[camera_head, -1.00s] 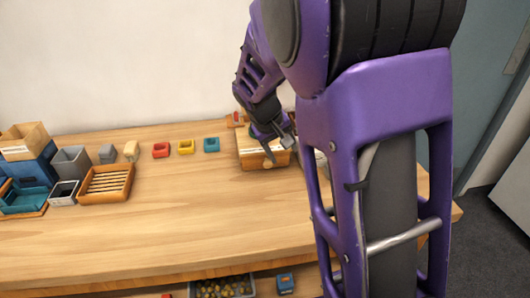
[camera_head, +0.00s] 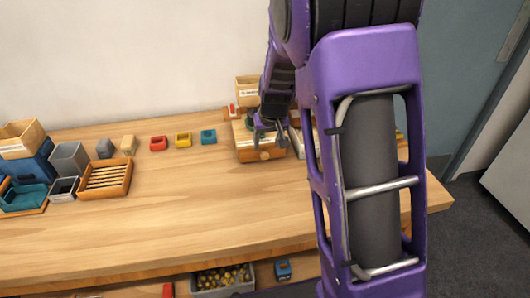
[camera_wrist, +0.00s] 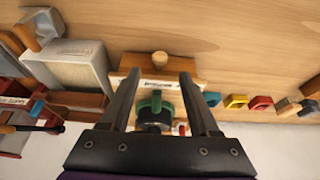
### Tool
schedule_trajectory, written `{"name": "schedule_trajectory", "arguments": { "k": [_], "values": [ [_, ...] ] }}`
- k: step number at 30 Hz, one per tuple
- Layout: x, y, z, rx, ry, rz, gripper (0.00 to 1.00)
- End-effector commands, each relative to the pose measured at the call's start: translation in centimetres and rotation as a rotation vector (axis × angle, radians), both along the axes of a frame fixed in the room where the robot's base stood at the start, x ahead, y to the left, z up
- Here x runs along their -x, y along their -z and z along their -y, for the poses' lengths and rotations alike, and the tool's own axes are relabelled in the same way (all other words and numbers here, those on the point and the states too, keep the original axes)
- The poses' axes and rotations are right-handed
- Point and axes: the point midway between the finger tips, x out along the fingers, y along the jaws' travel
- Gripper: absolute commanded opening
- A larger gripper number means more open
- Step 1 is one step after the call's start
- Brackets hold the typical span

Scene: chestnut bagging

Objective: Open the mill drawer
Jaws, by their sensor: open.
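The mill is a small wooden box (camera_head: 246,143) near the back right of the table, with a pale label and a round wooden drawer knob (camera_head: 264,155) on its front. In the wrist view the knob (camera_wrist: 160,58) shows ahead of and between my fingertips, apart from them. A green and black part (camera_wrist: 155,105) on the mill lies between the fingers. My gripper (camera_head: 268,137) is open and empty, over the mill, pointing down; it also fills the lower middle of the wrist view (camera_wrist: 159,80). I cannot tell whether the drawer stands out at all.
A wooden slatted tray (camera_head: 107,190), grey bins (camera_head: 70,158) and a blue container stand at left. Red, yellow and teal blocks (camera_head: 183,139) line the back. A grey box (camera_wrist: 78,65) stands beside the mill. The table's middle is clear.

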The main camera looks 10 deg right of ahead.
Motion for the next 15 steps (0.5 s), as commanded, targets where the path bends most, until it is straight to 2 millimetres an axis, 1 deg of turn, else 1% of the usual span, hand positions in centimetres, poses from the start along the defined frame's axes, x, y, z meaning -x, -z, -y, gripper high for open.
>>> {"name": "schedule_trajectory", "arguments": {
  "k": [1,6,10,15],
  "values": [
    [-0.4,1.2,0.1,0.001,0.002,-0.004,0.62],
    [-1.7,4.2,0.1,0.000,0.002,-0.003,0.62],
    [-2.4,5.8,0.0,0.001,0.000,-0.002,0.62],
    [-2.8,6.8,0.0,0.000,0.001,0.001,0.62]
  ]
}}
